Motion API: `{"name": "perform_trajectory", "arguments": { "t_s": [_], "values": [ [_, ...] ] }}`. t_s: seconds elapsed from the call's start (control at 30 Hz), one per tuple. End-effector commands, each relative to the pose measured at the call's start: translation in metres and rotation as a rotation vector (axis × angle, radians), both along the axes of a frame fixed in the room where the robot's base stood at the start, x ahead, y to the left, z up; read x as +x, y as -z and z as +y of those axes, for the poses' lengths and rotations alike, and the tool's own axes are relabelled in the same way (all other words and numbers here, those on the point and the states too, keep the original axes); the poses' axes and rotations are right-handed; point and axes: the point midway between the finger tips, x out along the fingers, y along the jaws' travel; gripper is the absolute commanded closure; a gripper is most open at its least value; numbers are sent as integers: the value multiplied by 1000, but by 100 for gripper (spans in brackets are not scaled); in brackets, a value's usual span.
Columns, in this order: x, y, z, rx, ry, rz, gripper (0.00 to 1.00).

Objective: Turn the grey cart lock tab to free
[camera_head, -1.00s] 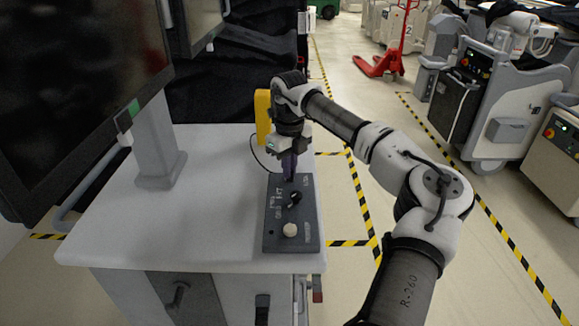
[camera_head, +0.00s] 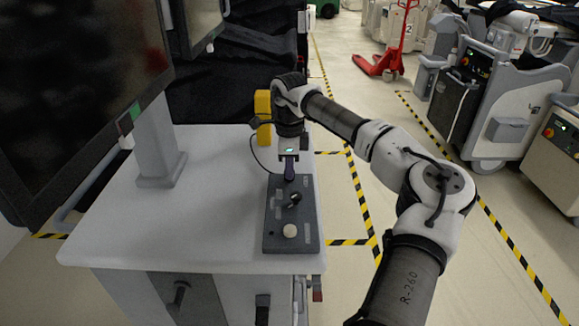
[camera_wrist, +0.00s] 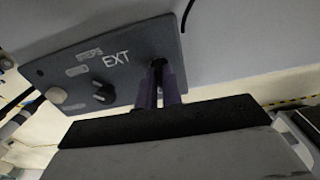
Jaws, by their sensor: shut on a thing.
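A dark grey panel (camera_head: 275,235) lies on the light cart top near its right edge. My gripper (camera_head: 289,177) points down at the far end of this panel, with its purple fingers close together. In the wrist view my gripper (camera_wrist: 159,78) is shut on a small dark tab (camera_wrist: 157,63) on the panel. I take this to be the cart lock tab; the fingers hide most of it, so its exact setting cannot be read. In the wrist view the panel (camera_wrist: 130,40) shows the letters EXT beside the fingers.
A black knob (camera_head: 295,198) and a round whitish button (camera_head: 290,231) sit on the panel nearer the front. A yellow block (camera_head: 263,118) stands behind my wrist. A monitor (camera_head: 75,85) on a post (camera_head: 158,140) stands at left. The middle cart top is clear.

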Motion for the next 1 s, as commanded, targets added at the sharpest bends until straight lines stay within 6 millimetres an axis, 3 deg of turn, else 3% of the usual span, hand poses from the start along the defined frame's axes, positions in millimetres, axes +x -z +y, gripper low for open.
{"name": "perform_trajectory", "arguments": {
  "t_s": [0.63,0.67,0.8,1.0],
  "values": [
    [1,-1,1,3,-51,-4,100],
    [1,-1,1,3,-51,-4,90],
    [0,-1,1,2,-51,-3,72],
    [0,0,0,1,-50,-1,71]
  ]
}}
